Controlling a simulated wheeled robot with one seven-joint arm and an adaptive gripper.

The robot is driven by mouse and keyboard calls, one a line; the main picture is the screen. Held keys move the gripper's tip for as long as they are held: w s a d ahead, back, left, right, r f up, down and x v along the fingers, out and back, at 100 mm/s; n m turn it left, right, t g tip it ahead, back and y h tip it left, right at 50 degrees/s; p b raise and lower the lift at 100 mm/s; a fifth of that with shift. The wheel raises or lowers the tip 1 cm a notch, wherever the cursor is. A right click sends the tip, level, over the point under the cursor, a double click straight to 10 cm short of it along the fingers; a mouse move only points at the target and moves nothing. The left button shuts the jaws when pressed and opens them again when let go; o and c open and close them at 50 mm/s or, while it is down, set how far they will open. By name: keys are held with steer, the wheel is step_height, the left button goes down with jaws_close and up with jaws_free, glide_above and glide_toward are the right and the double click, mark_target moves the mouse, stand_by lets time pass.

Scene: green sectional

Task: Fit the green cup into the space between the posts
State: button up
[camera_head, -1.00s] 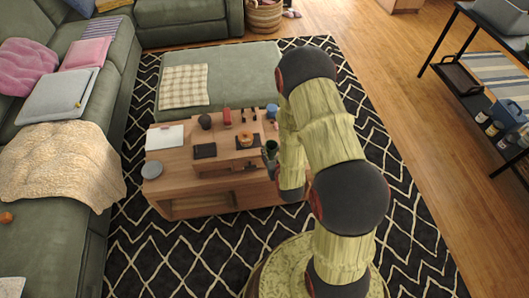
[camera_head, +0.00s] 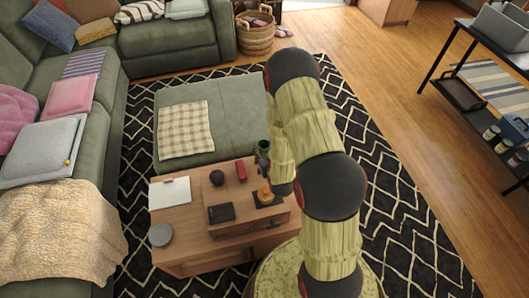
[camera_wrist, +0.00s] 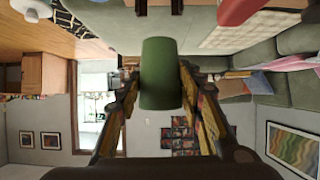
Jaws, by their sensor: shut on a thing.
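The green cup (camera_wrist: 160,75) is held between the two fingers of my gripper (camera_wrist: 158,84) in the wrist view. In the head view the cup (camera_head: 263,145) shows above the back right part of the wooden table (camera_head: 190,221), with my gripper (camera_head: 263,158) just below it. Two dark upright pieces, which look like the posts (camera_wrist: 142,7), show at the top edge of the wrist view, and the cup appears apart from them. In the head view my gripper and arm seem to hide the posts.
On the table are a red object (camera_head: 242,171), a dark ball (camera_head: 217,178), a black item (camera_head: 221,213), an orange-brown object (camera_head: 265,195) on a dark base, a white clipboard (camera_head: 170,192) and a grey disc (camera_head: 160,235). A green ottoman (camera_head: 230,115) stands behind.

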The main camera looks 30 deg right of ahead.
steer(key=shift+f+b, duration=1.4)
steer(key=shift+f, duration=0.85)
steer(key=shift+f+b, duration=1.95)
steer(key=shift+b, duration=0.35)
stand_by(3.3)
